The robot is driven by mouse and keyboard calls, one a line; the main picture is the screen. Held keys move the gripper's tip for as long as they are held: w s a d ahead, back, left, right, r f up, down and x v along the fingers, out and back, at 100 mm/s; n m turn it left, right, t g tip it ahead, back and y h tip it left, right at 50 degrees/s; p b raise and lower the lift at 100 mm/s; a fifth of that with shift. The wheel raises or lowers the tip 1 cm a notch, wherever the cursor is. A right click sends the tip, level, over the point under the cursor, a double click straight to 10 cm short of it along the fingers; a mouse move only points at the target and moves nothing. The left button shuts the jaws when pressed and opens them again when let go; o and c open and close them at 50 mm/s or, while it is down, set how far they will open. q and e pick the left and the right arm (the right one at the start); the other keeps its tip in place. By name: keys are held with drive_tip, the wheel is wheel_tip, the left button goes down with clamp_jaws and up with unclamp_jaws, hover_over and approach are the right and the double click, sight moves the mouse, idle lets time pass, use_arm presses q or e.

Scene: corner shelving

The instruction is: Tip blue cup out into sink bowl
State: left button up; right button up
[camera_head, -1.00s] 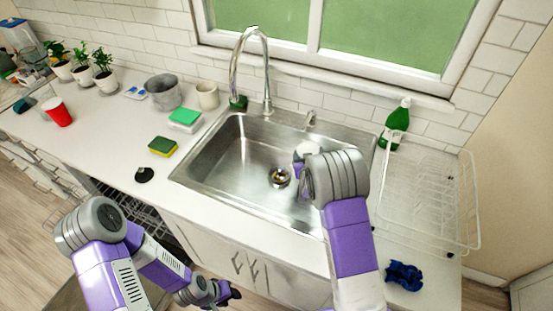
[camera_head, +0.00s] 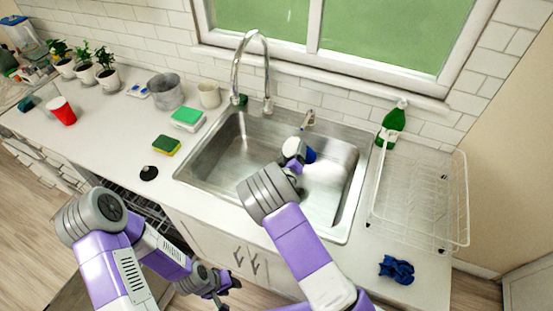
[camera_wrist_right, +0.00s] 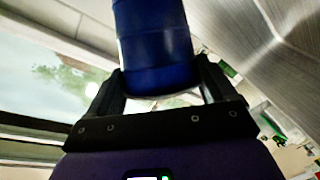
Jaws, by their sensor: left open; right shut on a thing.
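My right gripper (camera_head: 294,160) is over the sink bowl (camera_head: 232,163) and shut on the blue cup (camera_head: 309,155). In the head view only a small part of the cup shows beyond the gripper. In the right wrist view the blue cup (camera_wrist_right: 155,45) fills the space between the two dark fingers of the right gripper (camera_wrist_right: 160,92). The cup looks tilted over, but its opening and contents are hidden. My left gripper (camera_head: 222,285) is open and empty, low in front of the counter.
The tap (camera_head: 265,75) arches at the back of the sink. A green bottle (camera_head: 392,122) and a wire dish rack (camera_head: 425,195) stand to the right. A sponge (camera_head: 166,145), a metal pot (camera_head: 166,92) and a red cup (camera_head: 62,112) are on the left counter.

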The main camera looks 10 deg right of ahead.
drive_tip(key=shift+a+r+n+t+h, duration=0.15)
drive_tip(key=shift+r+n+t+h, duration=0.1)
drive_tip(key=shift+n, duration=0.35)
drive_tip(key=shift+a+r+n+t+h, duration=0.15)
drive_tip(key=shift+n+t, duration=0.1)
drive_tip(key=shift+n, duration=0.35)
drive_tip(key=shift+a+n+p, duration=0.1)
drive_tip(key=shift+n+p, duration=0.2)
drive_tip(key=shift+r, duration=0.25)
drive_tip(key=shift+a+r+n+t+p, duration=0.25)
drive_tip(key=shift+r+n+t+p, duration=0.15)
drive_tip(key=shift+r+n+p, duration=0.3)
drive_tip(key=shift+a+n+t+b, duration=0.3)
drive_tip(key=shift+a+n+b, duration=0.3)
drive_tip(key=shift+n+b, duration=0.15)
drive_tip(key=shift+a+n, duration=0.25)
drive_tip(key=shift+r, duration=0.1)
drive_tip(key=shift+r, duration=0.1)
